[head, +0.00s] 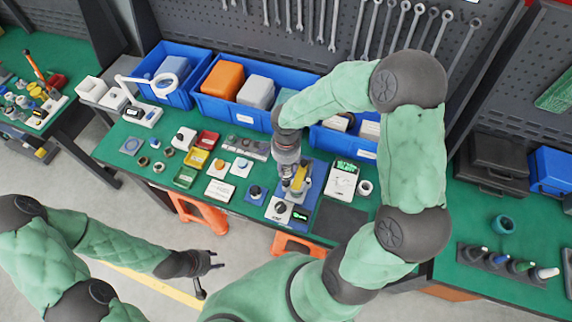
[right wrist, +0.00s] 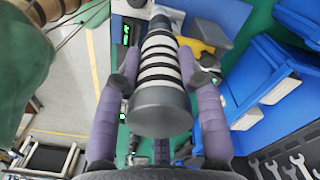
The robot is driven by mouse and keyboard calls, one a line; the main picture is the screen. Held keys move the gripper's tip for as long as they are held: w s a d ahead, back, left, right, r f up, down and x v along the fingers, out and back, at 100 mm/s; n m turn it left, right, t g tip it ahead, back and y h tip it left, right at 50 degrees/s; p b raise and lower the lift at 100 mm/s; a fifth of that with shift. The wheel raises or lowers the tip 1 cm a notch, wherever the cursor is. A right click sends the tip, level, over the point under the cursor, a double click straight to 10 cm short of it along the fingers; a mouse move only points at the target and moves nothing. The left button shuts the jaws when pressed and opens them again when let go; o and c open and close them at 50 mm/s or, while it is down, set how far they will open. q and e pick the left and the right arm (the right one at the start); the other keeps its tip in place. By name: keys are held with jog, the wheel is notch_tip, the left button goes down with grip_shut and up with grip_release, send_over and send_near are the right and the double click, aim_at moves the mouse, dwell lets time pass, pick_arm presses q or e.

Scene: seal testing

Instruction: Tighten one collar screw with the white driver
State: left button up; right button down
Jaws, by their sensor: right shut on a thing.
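My right gripper (head: 289,172) is over the blue test station (head: 318,192) on the green bench. In the right wrist view its two purple-grey fingers (right wrist: 162,84) are shut around the white driver (right wrist: 158,62), a thick handle with black bands and a dark grey end cap. The handle's end faces the camera, so its tip is hidden. A yellow part (head: 303,181) of the station is beside the gripper; it also shows in the right wrist view (right wrist: 194,43). The collar and its screws cannot be made out. My left gripper (head: 207,275) is open and empty, over the floor in front of the bench.
Small blocks and gauges, such as a yellow block (head: 195,159), cover the bench left of the station. Blue bins (head: 245,117) stand behind. A white meter (head: 343,180) stands right of the station. A dark rack (head: 505,264) with several tools is at far right.

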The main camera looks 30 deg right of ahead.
jog(key=shift+f+b, duration=0.65)
jog(key=shift+b, duration=0.05)
dwell(0.6)
jog(key=shift+f+b, duration=0.4)
jog(key=shift+b, duration=1.35)
dwell(4.5)
jog(key=shift+r, duration=0.1)
